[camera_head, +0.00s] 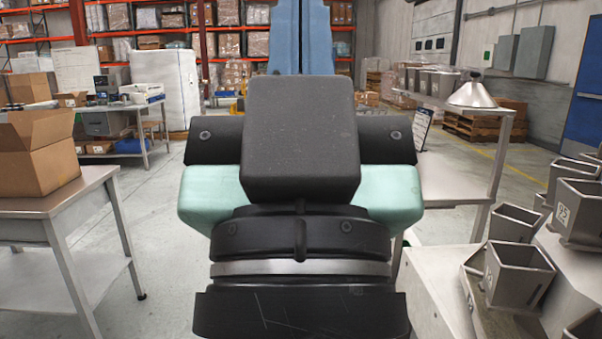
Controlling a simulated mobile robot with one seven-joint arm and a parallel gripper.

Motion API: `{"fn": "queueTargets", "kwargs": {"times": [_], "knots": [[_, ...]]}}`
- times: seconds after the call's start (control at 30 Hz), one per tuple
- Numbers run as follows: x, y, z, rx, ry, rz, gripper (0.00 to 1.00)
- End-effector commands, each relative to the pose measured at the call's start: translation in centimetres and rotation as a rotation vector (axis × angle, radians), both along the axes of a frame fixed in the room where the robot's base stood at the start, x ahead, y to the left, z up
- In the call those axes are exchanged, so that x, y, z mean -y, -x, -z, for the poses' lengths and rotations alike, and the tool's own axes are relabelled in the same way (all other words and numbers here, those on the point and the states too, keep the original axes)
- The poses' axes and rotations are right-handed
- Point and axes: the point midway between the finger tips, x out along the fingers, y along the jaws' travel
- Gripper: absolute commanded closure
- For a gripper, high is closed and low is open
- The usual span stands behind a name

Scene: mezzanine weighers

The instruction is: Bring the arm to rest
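My own arm (302,145) fills the middle of the view, with dark, rounded blocks, black bands, a silver ring and teal side parts. It stands in front of the camera and hides much of the floor behind it. A blue upright part (303,35) rises behind the dark block to the top edge; I cannot tell whether it belongs to my arm. No gripper fingers show, so I cannot see whether anything is held.
A metal table (50,205) with an open cardboard box (38,155) stands at left. At right are a bench (455,183) with a metal cone (471,93) and several steel weigh buckets (517,278). Open floor (165,245) shows left of my arm.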

Motion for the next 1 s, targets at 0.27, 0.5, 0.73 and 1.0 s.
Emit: {"fn": "queueTargets", "kwargs": {"times": [0.27,0.5,0.73,1.0], "knots": [[0.0,0.0,-10.5,0.0,0.0,0.0,1.0],[0.0,0.0,-15.8,-0.001,0.001,-0.001,1.0],[0.0,0.0,-16.9,-0.001,0.001,-0.001,1.0],[0.0,0.0,-16.7,0.0,0.001,-0.001,1.0]]}}
